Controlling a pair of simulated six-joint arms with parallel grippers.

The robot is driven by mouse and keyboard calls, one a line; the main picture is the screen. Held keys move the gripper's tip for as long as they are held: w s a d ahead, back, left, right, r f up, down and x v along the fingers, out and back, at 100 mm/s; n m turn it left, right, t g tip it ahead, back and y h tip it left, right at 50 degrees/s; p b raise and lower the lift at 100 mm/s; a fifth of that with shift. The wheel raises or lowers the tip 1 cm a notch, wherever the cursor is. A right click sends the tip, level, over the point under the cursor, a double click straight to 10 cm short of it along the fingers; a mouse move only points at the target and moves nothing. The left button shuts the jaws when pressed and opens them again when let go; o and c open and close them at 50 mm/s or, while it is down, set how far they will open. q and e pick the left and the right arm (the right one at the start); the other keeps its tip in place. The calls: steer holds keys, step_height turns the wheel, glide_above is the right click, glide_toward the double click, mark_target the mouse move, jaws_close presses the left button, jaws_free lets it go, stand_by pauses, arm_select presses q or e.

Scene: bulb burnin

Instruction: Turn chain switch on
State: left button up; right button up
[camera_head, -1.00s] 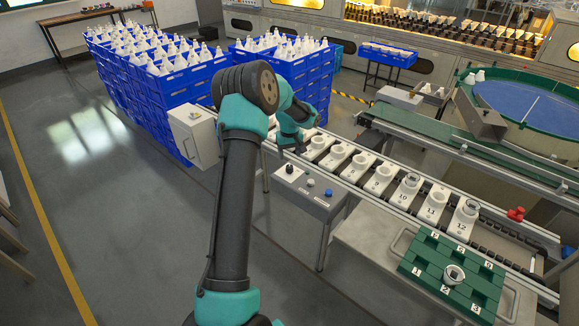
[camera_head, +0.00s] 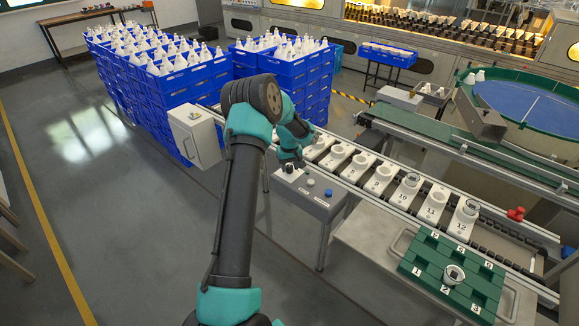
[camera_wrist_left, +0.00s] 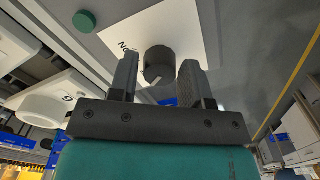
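The chain switch is a dark round knob on a white labelled plate, seen in the left wrist view as the knob (camera_wrist_left: 160,62) and the plate (camera_wrist_left: 190,35). In the head view the white plate (camera_head: 287,176) lies on a small grey table, and my gripper mostly hides the knob. My left gripper (camera_head: 290,163) is over the plate. In the left wrist view its two fingers (camera_wrist_left: 157,80) stand apart, one on each side of the knob. I cannot tell whether either finger touches it. My right gripper is in neither view.
A white button (camera_head: 310,182) and a blue button (camera_head: 328,192) are on the same grey table. A conveyor with numbered white holders (camera_head: 380,180) runs close behind it. A grey box (camera_head: 195,135) and blue crates (camera_head: 150,85) stand to the left.

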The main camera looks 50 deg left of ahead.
arm_select(q)
steer(key=c, duration=0.6)
steer(key=shift+o, duration=0.2)
steer(key=shift+m, duration=0.4)
steer(key=m, duration=0.9)
steer(key=shift+m, duration=2)
steer(key=o, duration=0.9)
